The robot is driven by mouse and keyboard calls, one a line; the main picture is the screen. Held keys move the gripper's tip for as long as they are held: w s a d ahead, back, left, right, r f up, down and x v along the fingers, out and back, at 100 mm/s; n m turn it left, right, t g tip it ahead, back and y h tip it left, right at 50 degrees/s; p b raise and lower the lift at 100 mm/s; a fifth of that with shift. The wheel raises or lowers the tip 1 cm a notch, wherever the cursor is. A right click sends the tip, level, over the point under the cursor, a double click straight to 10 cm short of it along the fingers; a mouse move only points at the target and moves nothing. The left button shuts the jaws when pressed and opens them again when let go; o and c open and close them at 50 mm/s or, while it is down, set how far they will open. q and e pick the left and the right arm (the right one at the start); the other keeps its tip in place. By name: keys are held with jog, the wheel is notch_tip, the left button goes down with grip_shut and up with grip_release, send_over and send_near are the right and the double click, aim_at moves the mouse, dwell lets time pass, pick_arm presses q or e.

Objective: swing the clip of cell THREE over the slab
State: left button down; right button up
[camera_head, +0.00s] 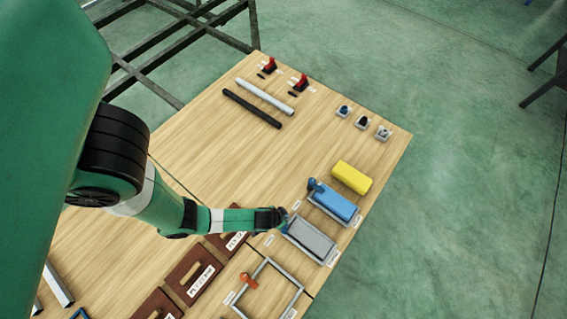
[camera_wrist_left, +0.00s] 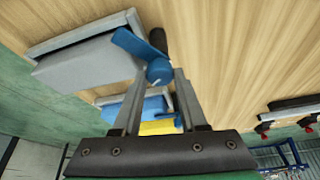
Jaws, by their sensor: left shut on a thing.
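A grey slab (camera_head: 312,240) lies in a light tray, which also shows in the left wrist view (camera_wrist_left: 85,62). A blue clip (camera_wrist_left: 143,48) stands at the tray's end. Its flat arm points toward the slab and overlaps the tray's corner in the picture; I cannot tell whether it lies above the slab. My left gripper (camera_wrist_left: 162,82) is shut on this clip's rounded blue part, and sits at the tray's upper left in the head view (camera_head: 282,217). The cell labels are too small to read. My right gripper is not in view.
A blue slab (camera_head: 336,203) in a tray, with its own blue clip (camera_head: 313,186), and a yellow block (camera_head: 352,177) lie beyond. A grey frame with an orange piece (camera_head: 249,281) lies nearer. Brown panels (camera_head: 192,277) are under and left of my arm. The middle tabletop is clear.

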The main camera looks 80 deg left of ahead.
pick_arm(q)
jog(key=shift+w+d+n+y, duration=0.1)
jog(key=shift+n+y, duration=0.2)
jog(key=shift+n, duration=0.7)
jog(key=shift+n+g, duration=0.5)
jog(key=shift+n, duration=0.4)
jog(key=n+g+p, duration=0.1)
jog(key=n, duration=0.2)
jog(key=shift+r+n+y+p, duration=0.1)
jog(key=shift+n+y+p, duration=0.2)
jog(key=shift+y+p, duration=0.1)
jog(key=shift+w+n+g+p, duration=0.15)
jog(key=shift+n+g+p, duration=0.55)
jog(key=shift+n, duration=1.2)
jog(key=shift+c, duration=2.2)
grip_release()
